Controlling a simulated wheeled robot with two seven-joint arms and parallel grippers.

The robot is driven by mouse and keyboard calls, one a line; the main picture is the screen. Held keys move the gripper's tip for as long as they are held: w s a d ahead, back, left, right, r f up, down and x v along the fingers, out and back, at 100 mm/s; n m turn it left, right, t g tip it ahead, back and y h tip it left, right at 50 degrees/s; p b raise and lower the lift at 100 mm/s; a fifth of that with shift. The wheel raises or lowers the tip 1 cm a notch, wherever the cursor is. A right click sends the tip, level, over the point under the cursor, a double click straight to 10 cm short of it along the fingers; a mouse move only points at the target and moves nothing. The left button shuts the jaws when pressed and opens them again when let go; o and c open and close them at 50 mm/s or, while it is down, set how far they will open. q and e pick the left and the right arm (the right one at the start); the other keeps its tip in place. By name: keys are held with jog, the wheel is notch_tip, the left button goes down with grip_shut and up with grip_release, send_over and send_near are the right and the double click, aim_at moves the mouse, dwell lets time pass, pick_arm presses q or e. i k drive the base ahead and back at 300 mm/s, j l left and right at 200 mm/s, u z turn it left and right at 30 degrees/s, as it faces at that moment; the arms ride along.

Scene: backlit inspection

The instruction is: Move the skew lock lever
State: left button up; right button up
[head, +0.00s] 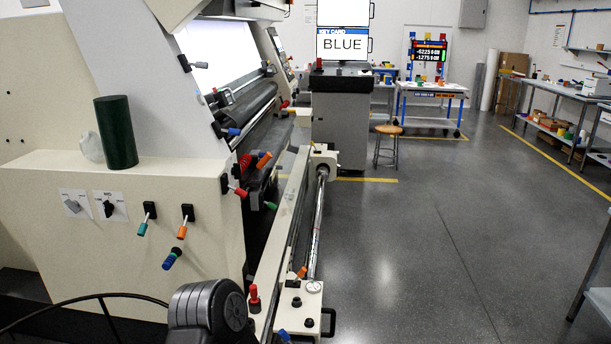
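Several levers with coloured grips are on the cream machine; I cannot tell which is the skew lock lever. On the front panel (60,240) are a teal-tipped lever (146,220), an orange-tipped lever (185,222) and a blue grip (172,259). At the panel's right end are a red-gripped lever (237,190) and an orange-gripped lever (263,161). A blue-tipped lever (232,131) is higher up. A red knob (254,297) and a small orange lever (301,272) are on the near rail end. Neither gripper shows; only a dark jointed part, apparently mine, is at the bottom.
A dark green cylinder (117,132) and a clear rounded object (90,147) stand on the machine ledge. A long rail (275,240) runs away from me. A stool (387,143) and a grey cabinet (341,115) are farther off. The floor to the right is clear.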

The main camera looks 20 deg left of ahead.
aim_at(241, 192)
jog(key=i, duration=1.4)
jog(key=u, duration=0.3)
